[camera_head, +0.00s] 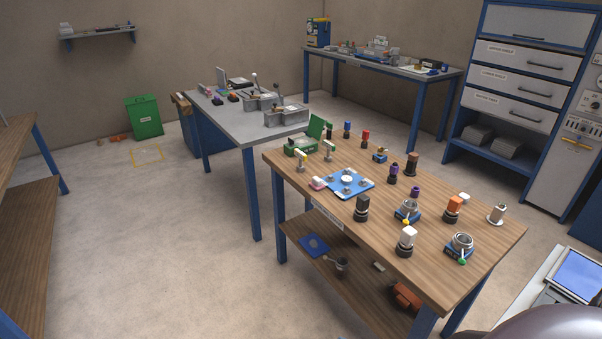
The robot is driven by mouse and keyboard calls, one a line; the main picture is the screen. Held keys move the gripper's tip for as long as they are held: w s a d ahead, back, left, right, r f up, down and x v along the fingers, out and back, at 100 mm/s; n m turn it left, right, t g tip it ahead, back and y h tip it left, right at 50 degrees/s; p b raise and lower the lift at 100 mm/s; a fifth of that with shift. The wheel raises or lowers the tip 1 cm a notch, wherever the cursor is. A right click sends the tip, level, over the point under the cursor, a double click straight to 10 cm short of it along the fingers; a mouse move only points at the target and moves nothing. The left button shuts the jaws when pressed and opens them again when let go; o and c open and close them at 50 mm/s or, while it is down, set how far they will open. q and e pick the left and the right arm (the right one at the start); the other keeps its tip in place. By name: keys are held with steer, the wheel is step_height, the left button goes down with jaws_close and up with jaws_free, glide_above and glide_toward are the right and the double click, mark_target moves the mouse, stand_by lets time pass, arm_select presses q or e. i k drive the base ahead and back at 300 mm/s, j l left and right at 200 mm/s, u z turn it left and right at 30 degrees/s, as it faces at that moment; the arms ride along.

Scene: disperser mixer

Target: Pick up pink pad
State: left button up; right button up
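A small pink pad-like object (318,184) lies on the near left edge of the wooden table (453,272), just left of a blue plate (357,191) that carries several small grey and white parts. It is small in the picture and its exact shape is hard to tell. Neither of my grippers shows in the head view.
Several dark bottles with coloured caps, such as an orange one (453,208), stand on the table. An open green case (301,149) sits at its far left. A grey-topped bench (222,124) stands behind. The floor (160,240) to the left is clear.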

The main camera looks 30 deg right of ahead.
mark_target(316, 183)
steer(key=i+j+z, duration=0.15)
steer(key=i, duration=1.15)
steer(key=i+z, duration=0.35)
steer(key=i+j+z, duration=0.1)
steer(key=z, duration=0.25)
steer(key=i+j+z, duration=0.15)
steer(key=z, duration=0.25)
steer(key=i+j, duration=0.05)
steer(key=i, duration=0.05)
